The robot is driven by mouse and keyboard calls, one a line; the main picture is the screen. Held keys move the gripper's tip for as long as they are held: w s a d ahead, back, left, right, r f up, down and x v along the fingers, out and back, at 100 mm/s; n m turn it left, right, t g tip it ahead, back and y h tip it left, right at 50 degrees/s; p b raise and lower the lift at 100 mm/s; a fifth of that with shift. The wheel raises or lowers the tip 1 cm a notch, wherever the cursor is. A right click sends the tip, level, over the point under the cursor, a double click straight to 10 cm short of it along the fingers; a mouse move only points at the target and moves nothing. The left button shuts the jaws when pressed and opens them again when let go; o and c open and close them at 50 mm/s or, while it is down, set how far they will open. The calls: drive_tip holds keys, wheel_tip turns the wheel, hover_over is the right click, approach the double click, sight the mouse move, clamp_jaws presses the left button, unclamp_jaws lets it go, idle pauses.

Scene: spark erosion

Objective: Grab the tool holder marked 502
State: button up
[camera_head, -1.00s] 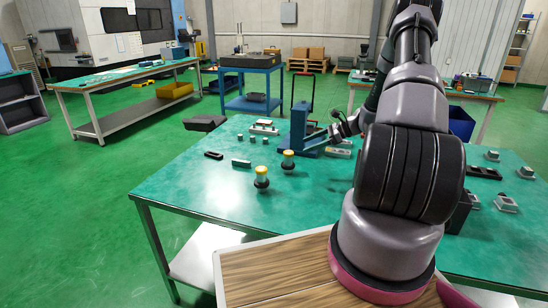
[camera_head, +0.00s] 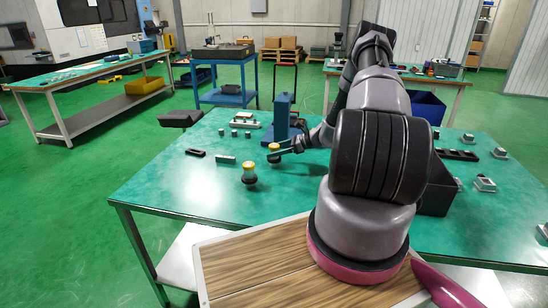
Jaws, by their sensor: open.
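Two tool holders with yellow tops and dark bases stand upright on the green table (camera_head: 150,195). The nearer holder (camera_head: 249,172) stands apart from my gripper. The farther holder (camera_head: 274,149) is right by the fingertips of my gripper (camera_head: 280,152). My gripper is open and reaches in from the right, low over the table. I cannot tell whether its fingers are around the farther holder or just beside it. No number can be read on either holder, so I cannot tell which is 502.
A blue upright device (camera_head: 283,115) stands close behind my gripper. A dark box (camera_head: 437,190) and several small grey parts are at the right. The table's front left is clear.

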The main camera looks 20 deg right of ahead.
drive_tip(key=x, duration=0.3)
drive_tip(key=shift+w, duration=0.2)
clamp_jaws()
